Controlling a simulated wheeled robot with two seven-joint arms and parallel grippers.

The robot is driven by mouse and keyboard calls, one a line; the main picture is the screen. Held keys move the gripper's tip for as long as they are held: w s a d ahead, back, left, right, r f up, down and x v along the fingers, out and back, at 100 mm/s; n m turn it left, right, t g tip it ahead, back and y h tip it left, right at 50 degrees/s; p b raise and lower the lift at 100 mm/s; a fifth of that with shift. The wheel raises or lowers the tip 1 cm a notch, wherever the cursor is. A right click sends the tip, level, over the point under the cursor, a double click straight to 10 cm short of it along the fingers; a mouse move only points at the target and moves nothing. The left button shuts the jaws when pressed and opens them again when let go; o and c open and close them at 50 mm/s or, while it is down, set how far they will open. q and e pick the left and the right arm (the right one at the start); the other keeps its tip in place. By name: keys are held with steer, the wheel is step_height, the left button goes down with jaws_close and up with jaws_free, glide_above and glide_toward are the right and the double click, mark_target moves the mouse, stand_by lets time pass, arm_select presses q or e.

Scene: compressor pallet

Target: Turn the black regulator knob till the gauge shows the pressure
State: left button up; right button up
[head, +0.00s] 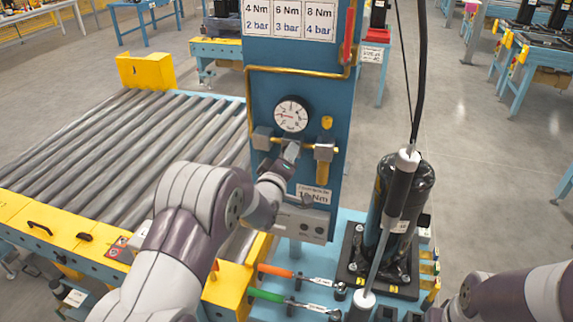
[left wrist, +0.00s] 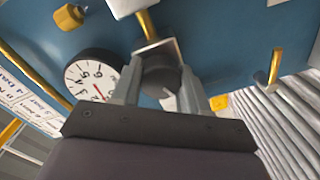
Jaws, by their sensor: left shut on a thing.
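The black regulator knob (left wrist: 162,78) sits between the two fingers of my left gripper (left wrist: 168,98) in the left wrist view, and the gripper is shut on it. In the head view my left gripper (head: 290,152) is just below the round white gauge (head: 292,115) and hides the knob. The gauge also shows in the left wrist view (left wrist: 88,76), tilted and partly covered by the gripper. Its needle is red; I cannot read its exact value. My right arm shows at the lower right of the head view, but its gripper is out of view.
A torque and pressure chart (head: 289,18) is above the gauge on the blue panel (head: 265,90). A label (head: 313,194) is partly hidden below. A black cylinder (head: 400,200) stands right of the panel. Orange (head: 277,271) and green-handled (head: 267,295) tools lie below. A roller conveyor (head: 110,150) is left.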

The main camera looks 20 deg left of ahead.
arm_select(q)
steer(key=shift+f+n+b, duration=0.1)
steer(key=shift+n+b, duration=1.15)
steer(key=shift+n, duration=0.75)
steer(key=o, duration=1)
steer(key=shift+o, duration=0.2)
steer(key=s+b, duration=0.1)
steer(key=s, duration=1.1)
steer(key=shift+s+a+r+b, duration=0.25)
steer(key=shift+s+b, duration=0.1)
